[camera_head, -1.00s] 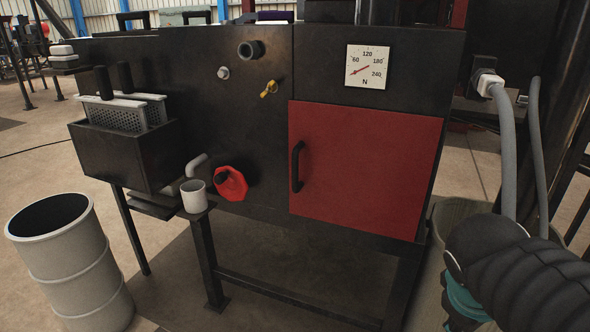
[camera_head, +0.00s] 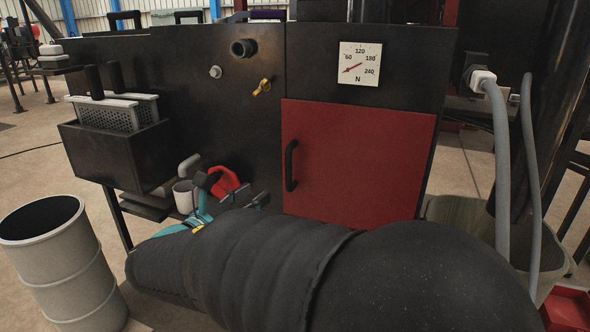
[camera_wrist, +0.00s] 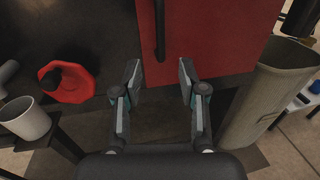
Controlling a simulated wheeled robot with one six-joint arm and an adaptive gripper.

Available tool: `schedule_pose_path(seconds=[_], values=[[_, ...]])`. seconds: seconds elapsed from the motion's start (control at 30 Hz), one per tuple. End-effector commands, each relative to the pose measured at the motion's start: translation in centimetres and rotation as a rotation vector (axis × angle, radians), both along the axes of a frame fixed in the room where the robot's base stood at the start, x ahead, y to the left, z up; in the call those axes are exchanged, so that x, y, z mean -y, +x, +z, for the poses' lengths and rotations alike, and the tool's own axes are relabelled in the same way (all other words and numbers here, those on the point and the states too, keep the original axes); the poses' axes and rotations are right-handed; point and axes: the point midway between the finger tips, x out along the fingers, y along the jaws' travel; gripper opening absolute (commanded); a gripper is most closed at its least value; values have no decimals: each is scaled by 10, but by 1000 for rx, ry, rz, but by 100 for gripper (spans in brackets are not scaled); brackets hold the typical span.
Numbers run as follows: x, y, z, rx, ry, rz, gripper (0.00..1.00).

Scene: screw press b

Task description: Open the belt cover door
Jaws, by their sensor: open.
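The belt cover door is a red panel (camera_head: 355,160) on the front of the black machine, and it looks shut. Its black bar handle (camera_head: 291,166) stands upright near the door's left edge. In the wrist view the red door (camera_wrist: 205,40) fills the upper middle, and the handle (camera_wrist: 160,30) hangs down at top centre. My gripper (camera_wrist: 160,80) is open and empty, with its two fingertips below the handle's lower end, one to each side of its line. In the head view my gripper (camera_head: 233,195) shows left of and below the handle, partly hidden by my arm.
A red handwheel (camera_wrist: 68,82) and a white cup (camera_wrist: 25,118) on a stand are left of my gripper. A grey bin (camera_wrist: 265,95) stands at right. A drum (camera_head: 60,265) stands at far left.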

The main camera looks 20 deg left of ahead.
Motion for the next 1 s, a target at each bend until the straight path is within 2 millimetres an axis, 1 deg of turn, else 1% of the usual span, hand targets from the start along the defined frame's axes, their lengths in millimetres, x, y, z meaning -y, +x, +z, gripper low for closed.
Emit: schedule_pose_path(seconds=[0.07,0.17,0.5,0.7,0.83,1.0], values=[[-1,5,0,3,-5,2,41],[4,17,1,3,-4,-1,41],[22,77,1,1,-2,-3,41],[31,109,1,2,-3,-2,41],[34,122,0,0,-2,-1,41],[36,130,0,1,-2,1,41]])
